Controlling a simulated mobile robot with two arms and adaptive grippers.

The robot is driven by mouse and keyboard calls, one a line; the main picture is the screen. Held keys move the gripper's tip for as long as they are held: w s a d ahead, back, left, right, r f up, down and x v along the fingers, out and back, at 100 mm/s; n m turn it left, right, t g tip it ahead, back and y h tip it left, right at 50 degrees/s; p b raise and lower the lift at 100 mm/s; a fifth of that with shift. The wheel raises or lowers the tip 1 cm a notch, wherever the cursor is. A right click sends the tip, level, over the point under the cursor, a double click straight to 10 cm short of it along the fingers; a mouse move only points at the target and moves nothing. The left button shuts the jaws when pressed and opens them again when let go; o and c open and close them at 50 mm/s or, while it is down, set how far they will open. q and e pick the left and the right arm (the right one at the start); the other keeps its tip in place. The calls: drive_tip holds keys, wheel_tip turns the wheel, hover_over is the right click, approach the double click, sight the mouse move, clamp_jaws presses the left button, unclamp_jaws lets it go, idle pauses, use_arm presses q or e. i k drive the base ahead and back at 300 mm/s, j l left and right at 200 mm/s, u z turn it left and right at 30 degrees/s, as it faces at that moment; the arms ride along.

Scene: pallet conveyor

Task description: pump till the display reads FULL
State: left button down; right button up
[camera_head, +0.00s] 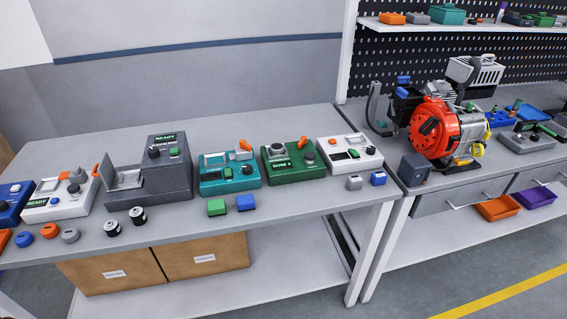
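A green device (292,161) stands on the left bench. Its small display (279,161) seems to read "MORE 3", though the text is tiny. It has a round grey knob or plunger (278,149) on top, a dark round knob (309,158) at its right, and an orange lever (302,142) at the back. No display that I can read shows FULL. Neither of my grippers is in view, and nothing touches the green device.
A teal device (228,179) stands close to its left and a white device (349,156) close to its right. Green and blue blocks (246,202) lie in front. A dark grey device (165,170) stands farther left. A red engine (433,127) stands on the right bench.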

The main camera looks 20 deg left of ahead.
sight(310, 156)
drive_tip(key=i+l, duration=0.25)
drive_tip(key=i, duration=0.2)
drive_tip(key=i+l, duration=0.25)
drive_tip(key=i, duration=0.2)
drive_tip(key=i+l, duration=0.2)
drive_tip(key=i, duration=0.25)
drive_tip(key=u, duration=0.8)
